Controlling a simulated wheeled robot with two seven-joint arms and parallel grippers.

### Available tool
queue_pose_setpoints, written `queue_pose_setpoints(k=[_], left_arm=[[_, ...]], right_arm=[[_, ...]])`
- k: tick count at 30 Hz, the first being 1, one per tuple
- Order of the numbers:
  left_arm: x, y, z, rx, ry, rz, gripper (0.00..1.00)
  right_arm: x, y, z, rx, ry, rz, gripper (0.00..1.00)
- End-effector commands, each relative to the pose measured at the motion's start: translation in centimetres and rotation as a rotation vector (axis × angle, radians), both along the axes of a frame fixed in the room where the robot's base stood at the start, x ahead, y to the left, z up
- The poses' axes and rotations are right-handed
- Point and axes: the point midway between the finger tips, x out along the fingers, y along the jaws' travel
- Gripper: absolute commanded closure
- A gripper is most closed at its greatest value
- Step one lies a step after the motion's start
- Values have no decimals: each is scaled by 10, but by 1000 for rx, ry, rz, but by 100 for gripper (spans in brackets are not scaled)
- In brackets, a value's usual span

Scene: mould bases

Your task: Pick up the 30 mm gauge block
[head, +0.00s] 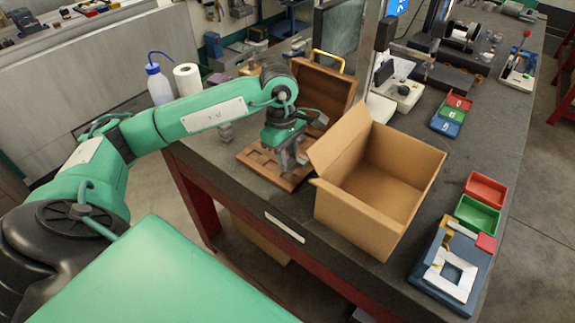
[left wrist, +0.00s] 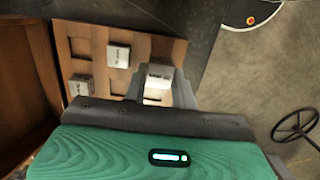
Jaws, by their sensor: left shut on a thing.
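My left gripper (head: 287,164) points down over the open wooden gauge-block case (head: 250,161) on the bench. It is shut on a small grey metal gauge block (left wrist: 160,72), seen between the fingers in the left wrist view. The print on this block is too small to read surely, so I cannot tell its size. Two other gauge blocks (left wrist: 118,55) (left wrist: 80,85) sit in the case, apart from the fingers. Whether the held block is clear of its pocket I cannot tell. My right gripper is not in view.
An open cardboard box (head: 372,190) stands right beside the case. The case's raised lid (head: 325,88) is behind the gripper. Small metal blocks (head: 225,131) stand left of the case. Red and green bins (head: 478,215) are at the right. A bottle (head: 159,86) stands at the back left.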

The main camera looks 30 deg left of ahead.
Motion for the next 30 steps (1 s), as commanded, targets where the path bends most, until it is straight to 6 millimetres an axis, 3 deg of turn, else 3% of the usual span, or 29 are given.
queue_pose_setpoints(k=[9, 15, 21, 30], left_arm=[[2, 0, 90, -1, -9, 0, 100], [1, 0, 135, 1, -6, 1, 100], [1, 0, 158, 1, -3, 1, 100], [0, 0, 168, 0, 0, 1, 100]], right_arm=[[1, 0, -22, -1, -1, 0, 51], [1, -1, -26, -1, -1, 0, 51], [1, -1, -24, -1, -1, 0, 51], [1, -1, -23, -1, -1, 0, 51]])
